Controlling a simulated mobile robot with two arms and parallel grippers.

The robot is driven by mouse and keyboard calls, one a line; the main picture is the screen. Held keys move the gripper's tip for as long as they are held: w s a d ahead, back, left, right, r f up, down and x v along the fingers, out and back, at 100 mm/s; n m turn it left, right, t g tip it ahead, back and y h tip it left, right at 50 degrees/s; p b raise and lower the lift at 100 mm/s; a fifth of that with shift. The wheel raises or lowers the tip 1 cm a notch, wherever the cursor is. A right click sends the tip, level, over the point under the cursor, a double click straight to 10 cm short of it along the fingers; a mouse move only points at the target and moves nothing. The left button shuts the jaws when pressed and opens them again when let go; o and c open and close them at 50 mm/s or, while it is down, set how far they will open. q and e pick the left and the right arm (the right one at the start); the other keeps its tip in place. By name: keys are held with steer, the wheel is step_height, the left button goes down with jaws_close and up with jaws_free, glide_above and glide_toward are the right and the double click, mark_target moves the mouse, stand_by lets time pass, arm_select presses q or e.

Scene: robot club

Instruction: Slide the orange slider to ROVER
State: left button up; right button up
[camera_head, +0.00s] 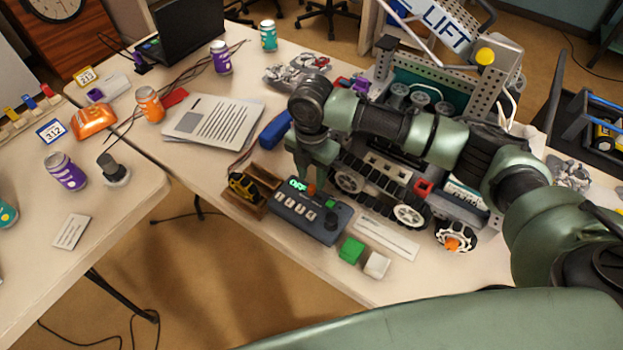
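A dark control box (300,221) lies on the table near its front edge. A small green lit display (297,184) on it seems to read OFF. The orange slider (311,190) shows as a small orange piece at the box's back edge, right of the display. Several white labelled keys (294,207), a green button and a black knob are on its top. My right gripper (309,181) points down at the slider from above; its fingers are small and partly hidden, so I cannot tell whether they touch or grip it. My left gripper is not in view.
A green cube (351,249), a white cube (377,265) and a paper strip (386,237) lie to the right.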

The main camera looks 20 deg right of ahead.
mark_target(312, 186)
step_height(312, 186, down, 3)
steer(key=shift+w+r, duration=0.1)
steer(key=shift+r, duration=0.05)
steer(key=shift+f, duration=0.65)
steer(key=shift+w, duration=0.1)
jaws_close()
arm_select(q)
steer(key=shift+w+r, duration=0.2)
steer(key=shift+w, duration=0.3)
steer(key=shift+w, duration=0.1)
arm_select(e)
steer(key=shift+r, duration=0.1)
